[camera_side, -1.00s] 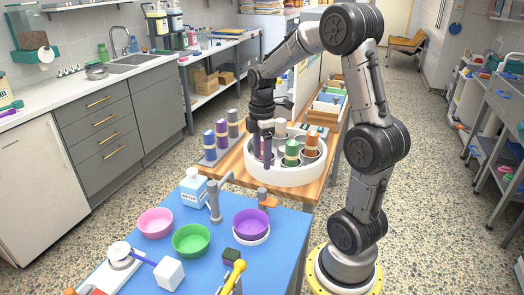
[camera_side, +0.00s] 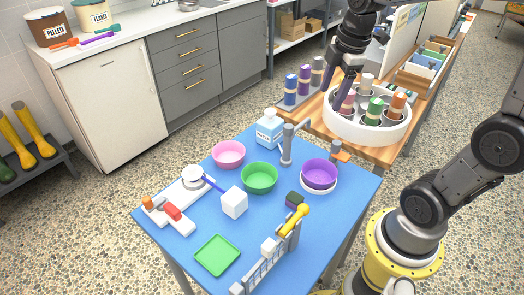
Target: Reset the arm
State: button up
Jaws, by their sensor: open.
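My gripper (camera_side: 342,98) is open and points down over the left part of the white round holder (camera_side: 368,134) on the wooden table. One dark finger comes down by the holder's left rim, close to a pink-banded roll. Whether it touches anything is hard to tell. I see nothing held between the fingers. The holder has several cups with rolls standing in them, among them a green-banded roll (camera_side: 375,108) and an orange-banded roll (camera_side: 397,104). The upper part of my arm is cut off by the top edge.
The blue table (camera_side: 240,226) in front carries a pink bowl (camera_side: 228,154), a green bowl (camera_side: 259,178), a purple bowl (camera_side: 319,173), a bottle (camera_side: 269,130), a tap (camera_side: 288,146) and a green tray (camera_side: 217,255).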

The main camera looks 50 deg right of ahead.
jog(key=s+a+m+t, duration=0.3)
jog(key=s+a+m, duration=0.7)
jog(key=s+m, duration=0.1)
jog(key=shift+s+a+y, duration=0.2)
jog(key=shift+s+y, duration=0.2)
jog(key=shift+s, duration=0.1)
